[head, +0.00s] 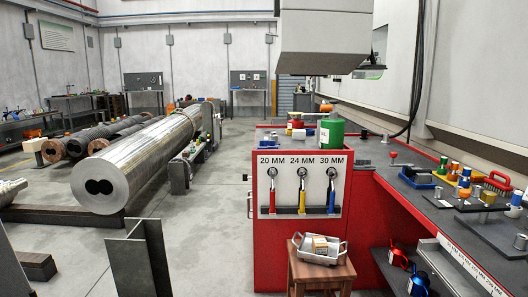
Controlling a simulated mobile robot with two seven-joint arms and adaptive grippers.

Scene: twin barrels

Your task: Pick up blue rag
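No blue rag can be made out for certain. A low blue object (414,183) lies on the dark top of the workbench (408,200) at the right, with small things on or beside it. It is too small to tell if it is cloth. Another blue thing (516,199) shows at the bench's far right, also unclear. Neither of my grippers is in view.
A red cabinet (262,240) with hanging tools stands at centre, beside a wooden stool (318,272) holding a metal tray (300,248). A large metal twin barrel (140,162) lies at left, behind a steel beam (130,265). Floor between is clear.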

